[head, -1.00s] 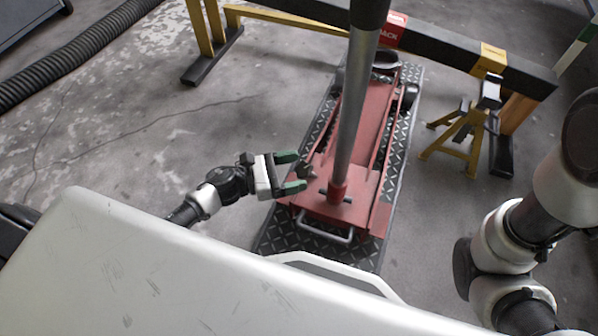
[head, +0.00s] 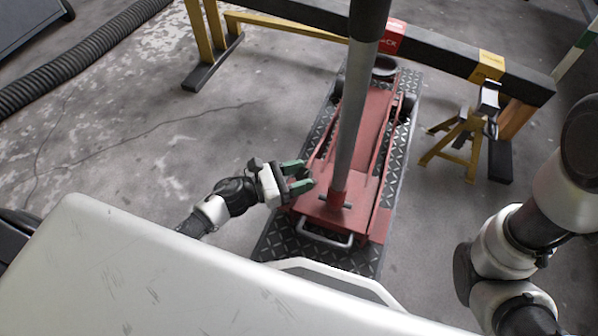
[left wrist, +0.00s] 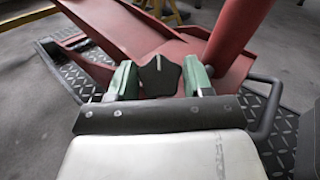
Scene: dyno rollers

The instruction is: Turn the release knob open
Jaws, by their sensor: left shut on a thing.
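The release knob (left wrist: 159,76) is dark and star-shaped with a pale mark on its face. In the left wrist view it sits between the two green fingers of my left gripper (left wrist: 159,82), which is shut on it. In the head view my left gripper (head: 300,178) is at the left side of the red floor jack (head: 362,150), near the foot of its handle; the knob is mostly hidden there by the fingers. The grey jack handle (head: 352,125) rises from a red socket (left wrist: 236,35). My right gripper is not in view.
The jack stands on a dark diamond-plate mat (head: 265,243). A bent metal bar (head: 322,236) is at the jack's near end. A yellow jack stand (head: 457,145) stands to the right. A black beam on yellow legs (head: 450,60) crosses behind. The floor to the left is open.

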